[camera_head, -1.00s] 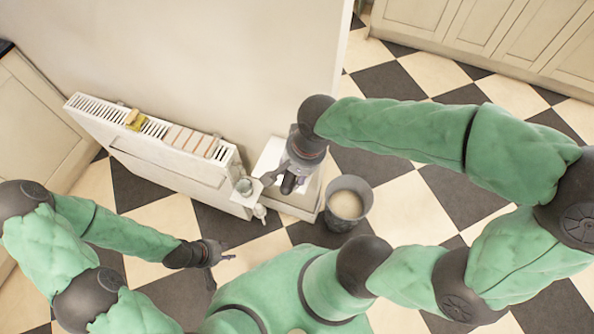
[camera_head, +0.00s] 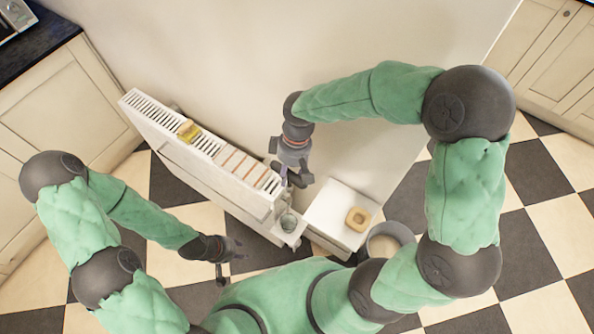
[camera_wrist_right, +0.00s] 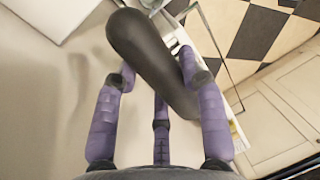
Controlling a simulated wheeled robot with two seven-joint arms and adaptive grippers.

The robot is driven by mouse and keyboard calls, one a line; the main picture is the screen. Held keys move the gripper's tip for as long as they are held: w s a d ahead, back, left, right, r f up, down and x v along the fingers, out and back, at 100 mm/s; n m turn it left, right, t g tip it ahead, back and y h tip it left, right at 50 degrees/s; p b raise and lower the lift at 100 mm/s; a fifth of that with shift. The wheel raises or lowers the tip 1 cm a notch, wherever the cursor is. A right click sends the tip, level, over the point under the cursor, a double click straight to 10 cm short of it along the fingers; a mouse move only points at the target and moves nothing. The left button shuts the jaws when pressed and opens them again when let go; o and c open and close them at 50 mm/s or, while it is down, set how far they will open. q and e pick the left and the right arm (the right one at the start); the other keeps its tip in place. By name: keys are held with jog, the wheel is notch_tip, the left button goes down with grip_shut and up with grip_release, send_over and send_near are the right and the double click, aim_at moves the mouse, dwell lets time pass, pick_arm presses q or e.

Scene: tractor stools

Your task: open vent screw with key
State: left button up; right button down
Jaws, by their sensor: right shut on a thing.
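The white radiator (camera_head: 195,165) stands along the wall. I cannot make out the vent screw. My right gripper (camera_head: 295,178) is above the radiator's right end. In the right wrist view its purple fingers (camera_wrist_right: 160,105) are closed around a dark, thick bar with a rounded end (camera_wrist_right: 150,55), apparently the key. In the head view the bar is hard to tell from the dark fingers. My left gripper (camera_head: 230,262) is empty, with its fingers apart, in front of the radiator and over the floor. A small cup (camera_head: 288,222) sits on a white holder at the radiator's right end.
A yellow sponge-like thing (camera_head: 188,130) and several pinkish blocks (camera_head: 240,165) lie on the radiator top. A white stand (camera_head: 325,208) to the right bears a tan square thing (camera_head: 358,219). A grey bin (camera_head: 390,235) is beside it. The checkered floor in front is open.

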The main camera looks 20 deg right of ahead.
jog(key=shift+w+a+f+n, duration=0.2)
jog(key=shift+w+n, duration=0.1)
jog(key=shift+w, duration=0.1)
jog(key=shift+s, duration=0.1)
jog(key=shift+f+b, duration=1.55)
jog(key=shift+f, duration=1.45)
